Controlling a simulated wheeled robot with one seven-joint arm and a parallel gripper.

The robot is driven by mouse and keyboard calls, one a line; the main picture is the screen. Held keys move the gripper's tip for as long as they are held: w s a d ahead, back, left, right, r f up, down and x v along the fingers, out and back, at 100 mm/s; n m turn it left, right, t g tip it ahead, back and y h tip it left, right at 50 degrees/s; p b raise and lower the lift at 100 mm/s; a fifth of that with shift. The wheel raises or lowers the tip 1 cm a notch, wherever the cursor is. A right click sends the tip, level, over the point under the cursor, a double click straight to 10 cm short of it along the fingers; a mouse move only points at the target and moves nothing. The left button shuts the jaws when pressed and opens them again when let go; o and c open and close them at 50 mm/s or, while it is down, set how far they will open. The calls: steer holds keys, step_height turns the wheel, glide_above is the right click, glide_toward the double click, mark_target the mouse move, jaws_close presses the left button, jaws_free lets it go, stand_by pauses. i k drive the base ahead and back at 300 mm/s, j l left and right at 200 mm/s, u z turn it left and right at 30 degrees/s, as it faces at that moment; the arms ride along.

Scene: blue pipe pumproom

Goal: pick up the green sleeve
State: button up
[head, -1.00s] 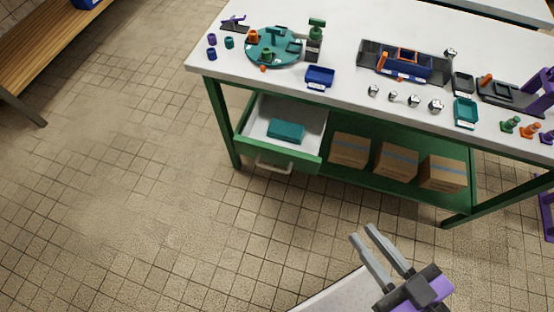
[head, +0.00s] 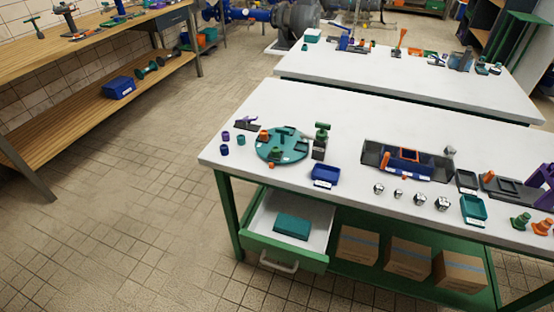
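A small teal-green sleeve (head: 241,140) stands on the near white table, near its left end. A purple sleeve (head: 225,136) and a blue sleeve (head: 225,149) stand just left of it. A round teal turntable (head: 281,146) with several parts on it is close to its right. My gripper is outside the head view now, so its place relative to the sleeve is hidden.
The near white table (head: 300,100) has an open drawer (head: 285,250) jutting out below its left part. A blue tray (head: 325,176) and a black fixture (head: 407,160) stand on top. A wooden bench (head: 120,100) is at the left. The tiled floor between is clear.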

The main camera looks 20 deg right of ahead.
mark_target(275, 151)
steer(key=i+j+u, duration=0.15)
steer(key=i+j, duration=1.05)
steer(key=i, duration=0.05)
